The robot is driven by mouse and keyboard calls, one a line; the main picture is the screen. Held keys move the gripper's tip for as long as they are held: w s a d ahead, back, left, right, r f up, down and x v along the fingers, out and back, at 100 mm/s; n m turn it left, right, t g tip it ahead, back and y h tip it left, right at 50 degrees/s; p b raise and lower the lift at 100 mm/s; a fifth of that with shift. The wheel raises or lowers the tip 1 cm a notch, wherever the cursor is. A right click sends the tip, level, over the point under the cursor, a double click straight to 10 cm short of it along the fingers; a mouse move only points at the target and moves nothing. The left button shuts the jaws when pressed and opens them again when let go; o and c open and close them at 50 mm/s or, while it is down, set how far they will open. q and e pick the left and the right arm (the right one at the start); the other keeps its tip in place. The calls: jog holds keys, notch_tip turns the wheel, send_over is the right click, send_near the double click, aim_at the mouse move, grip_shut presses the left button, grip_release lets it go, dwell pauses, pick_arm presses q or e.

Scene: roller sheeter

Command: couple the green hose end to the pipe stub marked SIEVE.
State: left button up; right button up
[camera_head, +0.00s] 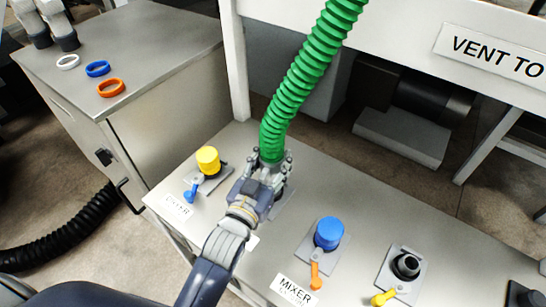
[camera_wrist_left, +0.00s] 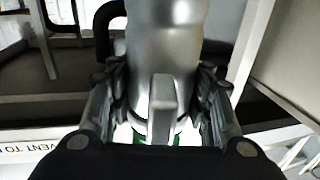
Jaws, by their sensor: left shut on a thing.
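The green hose (camera_head: 305,75) hangs down from the top of the head view to the steel bench. My left gripper (camera_head: 271,165) is shut around its lower end, above the bench. In the left wrist view, a grey metal cuff with a lever (camera_wrist_left: 162,105) sits between the fingers of my left gripper (camera_wrist_left: 160,85), and a little green shows below it. A mounting plate (camera_head: 283,204) shows partly beside my gripper; any stub on it is hidden. No readable SIEVE label is in view; a white label by my wrist is mostly covered. My right gripper is not in view.
A yellow-capped stub (camera_head: 208,160) stands left of my gripper. A blue-capped stub (camera_head: 328,233) by the MIXER label (camera_head: 293,290) and an open dark stub (camera_head: 406,265) stand to the right. Coloured rings, including an orange one (camera_head: 111,88), lie on a cabinet (camera_head: 150,50).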

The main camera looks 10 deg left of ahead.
pick_arm(q)
jog(key=shift+p, duration=0.45)
dwell(0.8)
jog(key=shift+f, duration=0.25)
jog(key=shift+f, duration=0.35)
jog(key=shift+f+b, duration=0.35)
jog(key=shift+b, duration=0.05)
dwell(0.3)
jog(key=shift+f, duration=0.45)
jog(key=shift+f+b, duration=0.35)
jog(key=shift+b, duration=0.05)
dwell(0.4)
jog(key=o, duration=1.6)
